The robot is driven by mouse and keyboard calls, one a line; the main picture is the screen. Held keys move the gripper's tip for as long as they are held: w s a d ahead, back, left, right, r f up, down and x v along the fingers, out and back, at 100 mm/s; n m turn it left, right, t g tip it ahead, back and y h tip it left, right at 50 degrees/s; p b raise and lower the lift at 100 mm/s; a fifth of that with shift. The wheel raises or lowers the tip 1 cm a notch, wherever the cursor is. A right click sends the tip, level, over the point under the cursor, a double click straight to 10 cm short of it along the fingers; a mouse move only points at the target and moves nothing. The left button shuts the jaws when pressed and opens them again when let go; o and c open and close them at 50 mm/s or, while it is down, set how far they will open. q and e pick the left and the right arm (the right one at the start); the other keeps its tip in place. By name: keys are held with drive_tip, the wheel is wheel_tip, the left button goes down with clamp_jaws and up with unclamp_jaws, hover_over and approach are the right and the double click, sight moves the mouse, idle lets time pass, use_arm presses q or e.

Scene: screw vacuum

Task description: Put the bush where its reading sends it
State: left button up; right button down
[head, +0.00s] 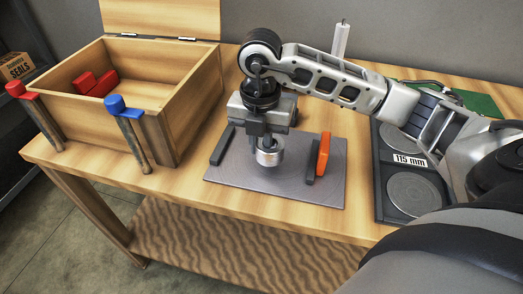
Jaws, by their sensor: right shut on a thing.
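The bush (268,155), a short silver metal cylinder, is under my right gripper (262,138). The gripper points down over a grey plate (235,180) on the wooden bench and is shut on the bush. I cannot tell whether the bush touches the plate. A dark bar (222,146) stands on the plate to the left of the bush. Another dark bar (310,167) and an orange piece (323,154) stand to its right. A black panel (378,170) with round grey discs and a "115 mm" label (409,160) lies at the right. My left gripper is not in view.
A green board (478,103) and a pale upright post (341,38) are behind.

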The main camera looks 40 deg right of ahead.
wheel_tip(320, 180, down, 2)
drive_tip(key=shift+s+f, duration=0.1)
drive_tip(key=shift+f, duration=0.1)
drive_tip(key=shift+f, duration=0.1)
drive_tip(key=shift+f, duration=0.15)
drive_tip(key=c, duration=1.4)
unclamp_jaws()
drive_tip(key=shift+c, duration=0.2)
